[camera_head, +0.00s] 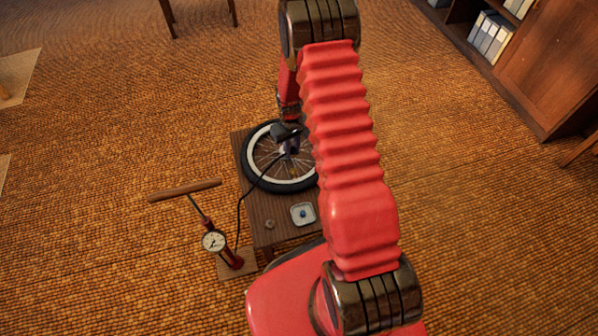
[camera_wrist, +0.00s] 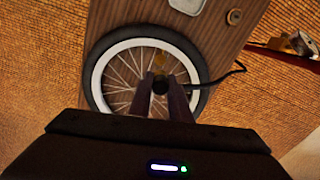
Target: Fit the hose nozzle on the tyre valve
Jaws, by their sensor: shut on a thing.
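A spoked wheel with a black tyre and a pale rim (camera_head: 251,163) lies flat on a low wooden stand. It also shows in the wrist view (camera_wrist: 95,72). My gripper (camera_head: 289,147) is over the wheel; in the wrist view its fingers (camera_wrist: 161,88) are shut on the dark hose nozzle (camera_wrist: 160,85). The black hose (camera_wrist: 228,71) runs from there toward the pump. A small brass-coloured part (camera_wrist: 158,62) shows just beyond the nozzle; I cannot tell whether it is the valve, or whether the nozzle touches it.
A red floor pump (camera_head: 213,241) with a gauge stands left of the stand. A cabinet (camera_head: 560,60) is far right. The woven floor is mostly clear.

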